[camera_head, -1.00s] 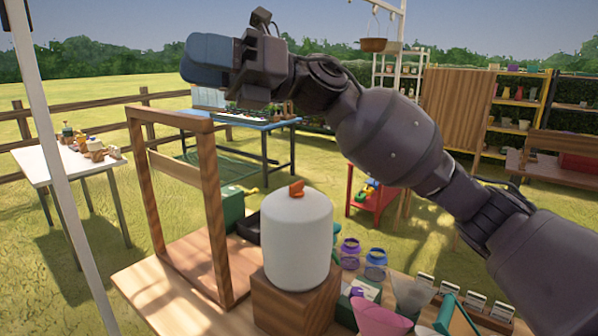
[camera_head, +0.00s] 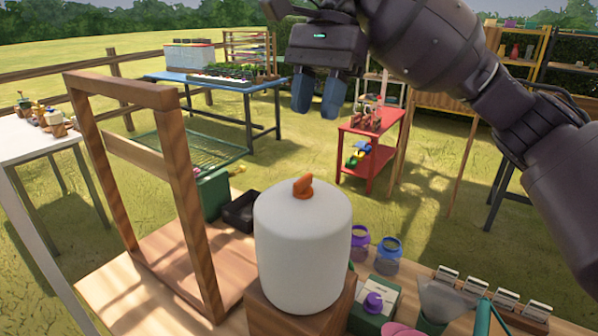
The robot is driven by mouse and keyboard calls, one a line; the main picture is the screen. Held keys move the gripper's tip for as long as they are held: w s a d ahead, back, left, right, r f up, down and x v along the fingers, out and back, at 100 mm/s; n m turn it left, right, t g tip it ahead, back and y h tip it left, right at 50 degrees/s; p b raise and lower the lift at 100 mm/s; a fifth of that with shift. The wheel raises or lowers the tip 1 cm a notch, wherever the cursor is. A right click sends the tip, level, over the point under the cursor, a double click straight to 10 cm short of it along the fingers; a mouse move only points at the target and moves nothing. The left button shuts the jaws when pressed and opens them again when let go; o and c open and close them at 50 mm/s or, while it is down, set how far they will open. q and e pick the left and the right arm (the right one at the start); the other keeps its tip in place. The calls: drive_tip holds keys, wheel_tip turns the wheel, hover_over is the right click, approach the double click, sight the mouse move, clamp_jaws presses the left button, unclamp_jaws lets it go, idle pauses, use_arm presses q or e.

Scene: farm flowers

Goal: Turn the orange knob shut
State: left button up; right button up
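The orange knob (camera_head: 303,186) sits on top of a white rounded tank (camera_head: 303,245). The tank stands on a wooden block (camera_head: 290,318) on the wooden table. My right gripper (camera_head: 320,106) points down with two blue fingers, above the knob in the picture and apart from it. A gap shows between the fingertips and nothing is between them. My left gripper is not in view.
A wooden frame (camera_head: 187,190) stands on the table left of the tank. Jars (camera_head: 388,255), a green box (camera_head: 377,306) and small cards (camera_head: 447,275) lie to the right. A red cart (camera_head: 372,150) and a blue table (camera_head: 215,82) stand behind.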

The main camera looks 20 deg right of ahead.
sight(297, 183)
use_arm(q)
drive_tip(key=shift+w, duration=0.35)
use_arm(e)
drive_tip(key=x, duration=1.1)
drive_tip(key=shift+w, duration=0.25)
drive_tip(key=c, duration=0.5)
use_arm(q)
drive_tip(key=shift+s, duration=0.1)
use_arm(e)
drive_tip(key=shift+c, duration=0.2)
